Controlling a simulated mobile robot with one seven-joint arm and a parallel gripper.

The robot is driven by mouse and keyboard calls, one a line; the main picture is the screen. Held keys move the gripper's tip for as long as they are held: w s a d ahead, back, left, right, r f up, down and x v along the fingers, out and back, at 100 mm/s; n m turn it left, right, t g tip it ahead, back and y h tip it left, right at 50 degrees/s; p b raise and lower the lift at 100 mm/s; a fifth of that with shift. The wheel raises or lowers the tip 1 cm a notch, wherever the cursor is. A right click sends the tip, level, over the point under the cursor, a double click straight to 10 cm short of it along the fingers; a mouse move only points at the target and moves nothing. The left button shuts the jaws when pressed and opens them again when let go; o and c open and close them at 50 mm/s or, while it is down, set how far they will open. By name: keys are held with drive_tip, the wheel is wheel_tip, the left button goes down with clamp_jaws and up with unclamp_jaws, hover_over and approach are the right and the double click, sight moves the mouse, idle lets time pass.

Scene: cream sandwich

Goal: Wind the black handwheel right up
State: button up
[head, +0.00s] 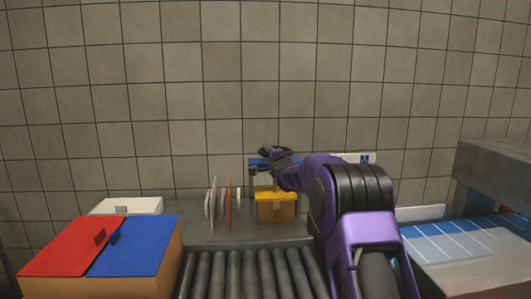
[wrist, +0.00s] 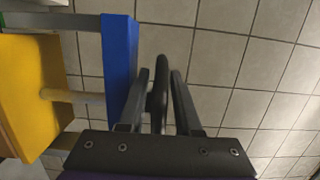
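The black handwheel (wrist: 158,82) shows nearly edge-on in the wrist view, its rim standing between the two fingers of my gripper (wrist: 159,95). The fingers are apart, with a narrow gap visible on the right of the rim; contact on the left is hard to judge. The wheel sits beside the blue crossbar (wrist: 119,65) of a press with a yellow plate (wrist: 30,85) and a pale screw rod (wrist: 70,96). In the head view, my gripper (head: 268,152) is at the top of the press, over the blue bar, and largely hides the wheel.
A brown block (head: 276,211) is under the yellow plate. Upright discs in a rack (head: 222,203) stand left of the press. Red (head: 70,246) and blue (head: 135,246) lidded boxes are front left. Rollers (head: 250,275) lie in front. A grey machine (head: 495,170) stands right. A tiled wall is behind.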

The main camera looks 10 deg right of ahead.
drive_tip(key=shift+w+a, duration=0.15)
drive_tip(key=shift+w, duration=0.95)
clamp_jaws()
